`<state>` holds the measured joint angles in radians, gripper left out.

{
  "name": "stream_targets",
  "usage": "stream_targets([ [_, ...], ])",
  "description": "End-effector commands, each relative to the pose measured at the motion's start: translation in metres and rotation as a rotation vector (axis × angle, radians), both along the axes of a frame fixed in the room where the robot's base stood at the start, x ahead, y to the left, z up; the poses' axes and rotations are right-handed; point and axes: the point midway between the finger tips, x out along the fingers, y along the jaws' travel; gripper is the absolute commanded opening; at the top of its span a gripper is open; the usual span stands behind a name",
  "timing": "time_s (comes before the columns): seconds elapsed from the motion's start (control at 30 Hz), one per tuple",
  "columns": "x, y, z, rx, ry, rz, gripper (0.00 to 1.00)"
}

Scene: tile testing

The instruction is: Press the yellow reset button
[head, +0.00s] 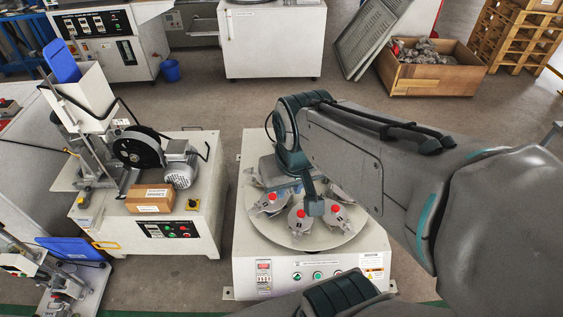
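The white machine in the middle (245,230) has a front panel with a small display and a row of round buttons. A green button (317,276) shows clearly there. I cannot make out a yellow reset button among them; the right part of the row is small and close to my arm. My gripper (312,204) points down over the round plate (335,238) on this machine, above and behind the panel. It is seen from behind and partly covered by my wrist, so its finger opening is not clear.
Several grey fixtures with red tops (300,214) stand on the plate around my gripper. Open floor lies behind.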

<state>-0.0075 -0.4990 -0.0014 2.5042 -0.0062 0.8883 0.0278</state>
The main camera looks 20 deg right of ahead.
Motion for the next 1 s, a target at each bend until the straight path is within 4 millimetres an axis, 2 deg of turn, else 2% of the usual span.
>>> stream_targets([
  [0.03,0.0000,0.0000,0.0000,0.000,0.000,0.000,0.07],
  [0.07,0.0001,0.0000,0.0000,0.000,0.000,0.000,0.00],
  [1.0,0.0000,0.0000,0.0000,0.000,0.000,0.000,0.00],
])
